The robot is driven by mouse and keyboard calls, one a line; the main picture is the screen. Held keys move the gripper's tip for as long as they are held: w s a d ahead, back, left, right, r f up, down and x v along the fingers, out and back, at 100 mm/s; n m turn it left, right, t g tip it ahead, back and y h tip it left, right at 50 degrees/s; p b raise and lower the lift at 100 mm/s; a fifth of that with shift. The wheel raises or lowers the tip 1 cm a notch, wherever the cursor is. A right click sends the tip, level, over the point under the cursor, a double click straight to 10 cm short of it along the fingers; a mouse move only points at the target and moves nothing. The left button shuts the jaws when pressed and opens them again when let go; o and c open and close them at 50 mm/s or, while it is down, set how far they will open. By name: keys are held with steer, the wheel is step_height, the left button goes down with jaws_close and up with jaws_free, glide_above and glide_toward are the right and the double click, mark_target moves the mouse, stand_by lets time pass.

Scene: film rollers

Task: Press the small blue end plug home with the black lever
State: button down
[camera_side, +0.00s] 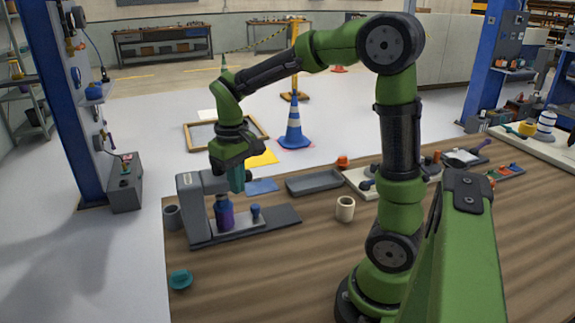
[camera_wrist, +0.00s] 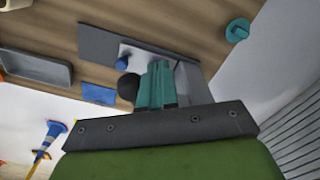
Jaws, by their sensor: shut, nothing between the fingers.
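A grey press (camera_side: 190,195) stands on a dark base plate (camera_side: 285,217) at the table's left end. A purple roller (camera_side: 224,219) with a blue upper part stands upright under its head. A small blue plug (camera_side: 255,211) stands on the light strip to its right; it also shows in the wrist view (camera_wrist: 122,60). My gripper (camera_side: 237,188) points down at the press head, its teal fingers together and empty. In the wrist view, the black lever's round knob (camera_wrist: 128,87) lies just left of the fingers (camera_wrist: 157,68); I cannot tell whether they touch. The side view does not show the lever clearly.
A teal knobbed piece (camera_side: 180,279) lies near the front left edge. A grey tray (camera_side: 314,182) and a blue sheet (camera_side: 261,187) lie behind. The front middle table is clear.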

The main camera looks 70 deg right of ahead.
step_height(320, 180, up, 7)
steer(key=a, duration=0.1)
steer(key=shift+w+a, duration=0.15)
steer(key=shift+a, duration=0.1)
stand_by(0.9)
steer(key=s+a+m+t+y, duration=0.1)
steer(key=s+a+t+y, duration=0.1)
steer(key=s+a+t, duration=0.5)
steer(key=s, duration=0.4)
steer(key=shift+f, duration=0.35)
